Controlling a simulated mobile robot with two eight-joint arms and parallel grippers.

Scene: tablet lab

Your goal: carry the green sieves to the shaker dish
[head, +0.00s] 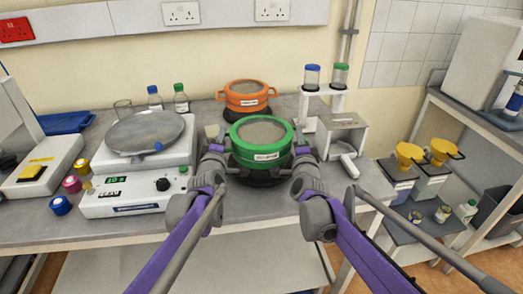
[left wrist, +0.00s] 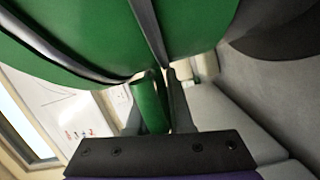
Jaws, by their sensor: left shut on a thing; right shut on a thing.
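The green sieves (head: 261,143) form a round stack with a grey mesh top and a white label, at the middle of the bench in the head view. My left gripper (head: 214,150) is shut on a handle at their left side. In the left wrist view the green wall (left wrist: 110,40) fills the top and the green handle (left wrist: 153,105) sits between the fingers. My right gripper (head: 304,157) is shut on their right side. The stack looks level, over a dark round base; I cannot tell whether they touch.
Orange sieves (head: 247,97) stand behind the green ones. Bottles (head: 181,98) and a glass stand behind the shaker. A white rack (head: 323,103) and a white device (head: 343,132) are to the right. Coloured pots (head: 61,205) lie left of the shaker's display.

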